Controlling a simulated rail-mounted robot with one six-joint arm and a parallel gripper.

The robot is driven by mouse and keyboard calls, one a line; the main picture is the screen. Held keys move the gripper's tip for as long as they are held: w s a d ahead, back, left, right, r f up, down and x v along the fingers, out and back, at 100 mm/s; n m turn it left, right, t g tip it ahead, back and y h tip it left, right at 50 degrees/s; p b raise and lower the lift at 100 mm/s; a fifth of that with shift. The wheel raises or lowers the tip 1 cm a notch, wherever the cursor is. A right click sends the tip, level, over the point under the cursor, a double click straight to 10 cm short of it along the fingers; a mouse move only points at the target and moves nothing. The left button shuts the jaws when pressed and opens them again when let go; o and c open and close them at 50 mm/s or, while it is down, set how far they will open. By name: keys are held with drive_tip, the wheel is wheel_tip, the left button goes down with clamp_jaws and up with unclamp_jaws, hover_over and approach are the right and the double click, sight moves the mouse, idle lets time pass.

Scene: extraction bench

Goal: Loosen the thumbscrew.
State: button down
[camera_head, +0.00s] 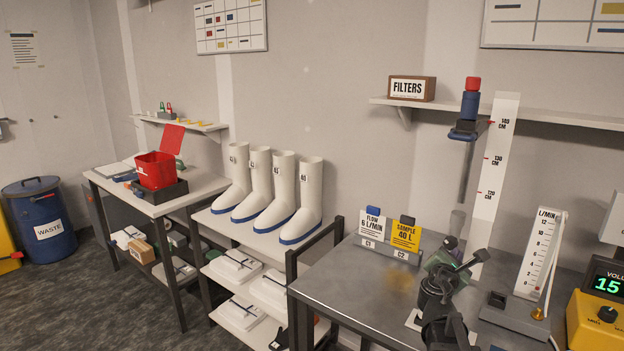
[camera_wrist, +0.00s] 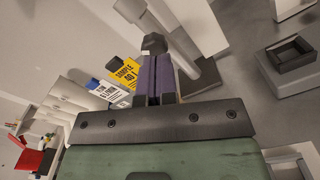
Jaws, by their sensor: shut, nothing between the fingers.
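My gripper (camera_head: 456,253) is low in front of the white height post (camera_head: 496,160) in the head view. In the wrist view its two purple fingers (camera_wrist: 157,62) are together with nothing between them. A dark faceted knob (camera_wrist: 154,43), apparently the thumbscrew, is just past the fingertips; I cannot tell whether they touch it. A dark knob-like part also shows beside my gripper in the head view (camera_head: 449,242). A blue sampler with a red cap (camera_head: 470,103) sits high by the post, with a thin grey tube hanging below it.
A card holder with a white flow card (camera_head: 371,226) and a yellow sample card (camera_head: 406,235) stands left of my gripper. A flow meter (camera_head: 540,255) and a yellow volume unit (camera_head: 597,318) stand to the right. The metal bench (camera_head: 350,285) is clear at left.

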sight(451, 242)
drive_tip(key=x, duration=0.6)
drive_tip(key=shift+w+r, duration=0.25)
drive_tip(key=shift+w, duration=0.1)
drive_tip(key=shift+w+d+r+p, duration=0.1)
drive_tip(key=shift+d+p, duration=0.05)
drive_tip(key=shift+p, duration=0.15)
drive_tip(key=shift+w+r, duration=0.15)
drive_tip(key=shift+r, duration=0.1)
drive_tip(key=shift+w+r+p, duration=0.1)
drive_tip(key=shift+w+p, duration=0.3)
drive_tip(key=shift+p, duration=0.2)
drive_tip(key=shift+a+r, duration=0.1)
drive_tip(key=shift+a, duration=0.7)
